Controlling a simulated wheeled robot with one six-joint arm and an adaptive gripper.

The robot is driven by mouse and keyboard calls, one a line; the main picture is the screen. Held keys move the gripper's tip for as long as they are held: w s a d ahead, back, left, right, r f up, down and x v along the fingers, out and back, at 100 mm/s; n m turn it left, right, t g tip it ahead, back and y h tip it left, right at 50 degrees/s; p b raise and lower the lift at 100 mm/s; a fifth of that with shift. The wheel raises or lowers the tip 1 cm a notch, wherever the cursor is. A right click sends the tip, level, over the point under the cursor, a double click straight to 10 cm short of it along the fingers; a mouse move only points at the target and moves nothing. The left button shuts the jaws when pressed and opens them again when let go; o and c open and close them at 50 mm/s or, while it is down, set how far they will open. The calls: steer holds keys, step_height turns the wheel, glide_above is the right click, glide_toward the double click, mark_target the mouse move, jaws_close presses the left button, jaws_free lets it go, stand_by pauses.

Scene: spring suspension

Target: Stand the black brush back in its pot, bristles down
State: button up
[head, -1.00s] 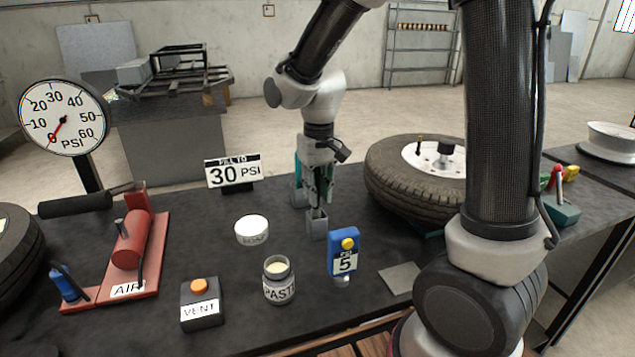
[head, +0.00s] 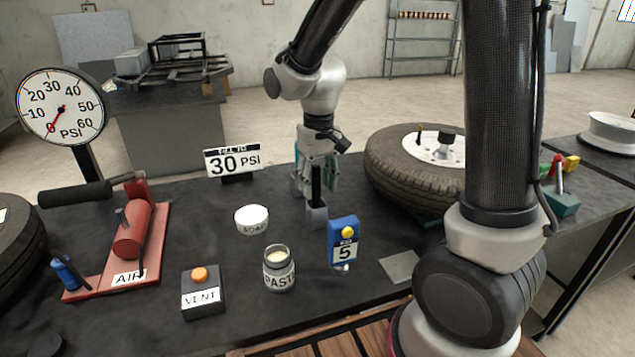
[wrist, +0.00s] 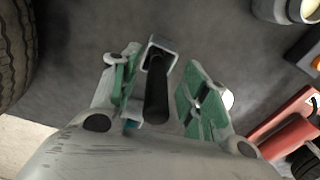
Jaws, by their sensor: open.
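The black brush (head: 316,184) stands upright in a small grey square pot (head: 316,214), its dark handle rising out of the top. Its bristle end is hidden inside the pot. In the wrist view the brush handle (wrist: 156,95) and the pot rim (wrist: 162,50) show between the fingers. In the wrist view the gripper (wrist: 162,72) shows a gap on the right of the handle; the left finger is close to the pot.
A blue gauge marked 5 (head: 343,242), a PASTE jar (head: 279,270) and a white SOAP tub (head: 252,219) stand near the pot. A tyre (head: 400,185) lies close on the right. The 30 PSI sign (head: 232,161) stands behind left. Bare bench lies between them.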

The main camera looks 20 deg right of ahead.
step_height(320, 180, up, 12)
stand_by(0.4)
steer(key=shift+s+f, duration=0.1)
stand_by(0.6)
steer(key=shift+f, duration=0.1)
steer(key=s+d+r+m+t, duration=0.1)
steer(key=s+d+t, duration=0.3)
steer(key=s+d, duration=1)
steer(key=s+r, duration=0.1)
steer(key=s, duration=0.3)
steer(key=shift+s+d+r, duration=0.15)
steer(key=shift+d, duration=0.25)
steer(key=shift+a, duration=0.1)
